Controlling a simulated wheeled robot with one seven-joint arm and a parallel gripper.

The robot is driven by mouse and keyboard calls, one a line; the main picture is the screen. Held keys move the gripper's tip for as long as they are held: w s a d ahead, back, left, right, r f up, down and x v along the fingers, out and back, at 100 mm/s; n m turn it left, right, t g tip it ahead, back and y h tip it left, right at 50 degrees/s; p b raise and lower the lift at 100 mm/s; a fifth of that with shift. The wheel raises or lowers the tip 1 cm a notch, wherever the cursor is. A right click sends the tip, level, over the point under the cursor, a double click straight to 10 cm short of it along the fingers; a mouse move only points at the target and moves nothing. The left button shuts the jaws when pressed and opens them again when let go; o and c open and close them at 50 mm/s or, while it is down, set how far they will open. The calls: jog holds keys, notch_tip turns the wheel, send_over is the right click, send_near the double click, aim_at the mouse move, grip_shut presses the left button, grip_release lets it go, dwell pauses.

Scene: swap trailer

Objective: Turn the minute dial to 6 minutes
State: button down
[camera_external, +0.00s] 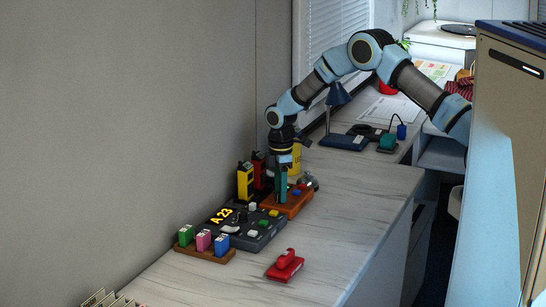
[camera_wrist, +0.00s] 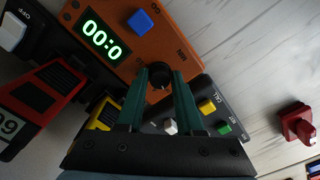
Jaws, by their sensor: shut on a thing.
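The orange timer box (camera_external: 294,206) stands on the counter under my gripper (camera_external: 281,198). In the wrist view the timer box (camera_wrist: 180,32) has a green lit display (camera_wrist: 101,39) that seems to read 00:0, a blue button (camera_wrist: 139,22) and a "MIN" label. The black minute dial (camera_wrist: 159,82) sits between the teal fingertips of my gripper (camera_wrist: 160,76), which are shut on it. The fingers hide the sides of the dial, and I cannot make out its pointer.
A dark panel (camera_external: 262,238) showing "A 23" lies just in front of the timer. A yellow radio (camera_external: 245,183) and a red one (camera_external: 259,172) stand close by at the wall. A red object (camera_external: 285,266) lies near the front; the counter to the right is clear.

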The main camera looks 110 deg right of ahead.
jog(key=m+b, duration=0.1)
jog(key=m, duration=0.1)
jog(key=shift+m, duration=0.4)
jog(key=m+b, duration=0.1)
jog(key=m, duration=0.3)
jog(key=shift+b, duration=0.3)
jog(key=m+b, duration=0.1)
jog(key=m, duration=0.6)
jog(key=c, duration=0.6)
grip_release()
jog(key=shift+o, duration=0.2)
